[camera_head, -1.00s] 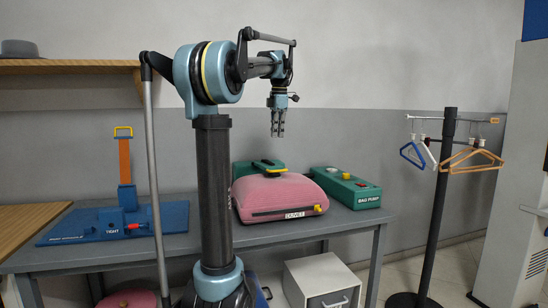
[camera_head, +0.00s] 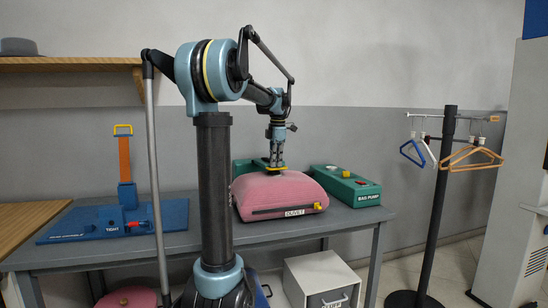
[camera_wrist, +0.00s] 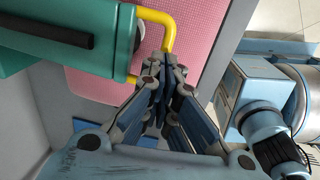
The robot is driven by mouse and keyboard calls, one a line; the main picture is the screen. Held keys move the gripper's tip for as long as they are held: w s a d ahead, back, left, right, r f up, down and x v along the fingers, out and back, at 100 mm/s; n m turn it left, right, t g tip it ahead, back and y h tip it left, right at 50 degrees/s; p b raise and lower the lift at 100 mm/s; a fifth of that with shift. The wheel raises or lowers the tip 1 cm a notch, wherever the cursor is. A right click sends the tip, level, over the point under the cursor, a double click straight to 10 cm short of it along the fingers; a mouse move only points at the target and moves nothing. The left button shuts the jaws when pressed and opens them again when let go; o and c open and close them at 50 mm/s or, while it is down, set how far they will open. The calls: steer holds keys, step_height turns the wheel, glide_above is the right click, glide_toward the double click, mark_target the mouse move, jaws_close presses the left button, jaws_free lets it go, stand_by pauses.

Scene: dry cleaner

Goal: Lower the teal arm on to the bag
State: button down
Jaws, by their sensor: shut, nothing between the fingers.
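The pink bag (camera_head: 278,194), labelled DUVET, lies on the table, puffed up. The teal arm (camera_head: 243,167) is behind and over its back left, partly hidden by my gripper and the bag. In the wrist view the teal arm (camera_wrist: 95,30) has a dark strip and a yellow handle (camera_wrist: 165,22) at its end, over the pink bag (camera_wrist: 205,40). My gripper (camera_head: 277,166) points down just above the bag's top. In the wrist view my gripper (camera_wrist: 163,60) is shut and empty, its tips close to the yellow handle; I cannot tell if they touch it.
A green box labelled BAG PUMP (camera_head: 345,188) stands right of the bag on the grey table (camera_head: 270,232). A blue board with an orange upright (camera_head: 124,160) is at the left. A black stand with hangers (camera_head: 440,185) is at the right. A white drawer unit (camera_head: 322,282) stands below.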

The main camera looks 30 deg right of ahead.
steer(key=shift+f, duration=0.2)
steer(key=shift+s+a+f+t, duration=0.1)
steer(key=shift+f+t, duration=0.15)
steer(key=shift+f, duration=0.4)
steer(key=shift+s+d+f+t, duration=0.1)
steer(key=shift+f+t, duration=0.1)
steer(key=shift+f, duration=0.4)
steer(key=shift+s+a+f+t, duration=0.1)
steer(key=shift+f+t, duration=0.15)
steer(key=shift+f, duration=0.4)
steer(key=shift+r, duration=0.1)
step_height(320, 180, up, 17)
steer(key=g, duration=0.2)
steer(key=shift+t, duration=0.3)
steer(key=f, duration=1.3)
steer(key=shift+w+d+f, duration=0.15)
steer(key=shift+w+d, duration=0.05)
steer(key=shift+w, duration=0.1)
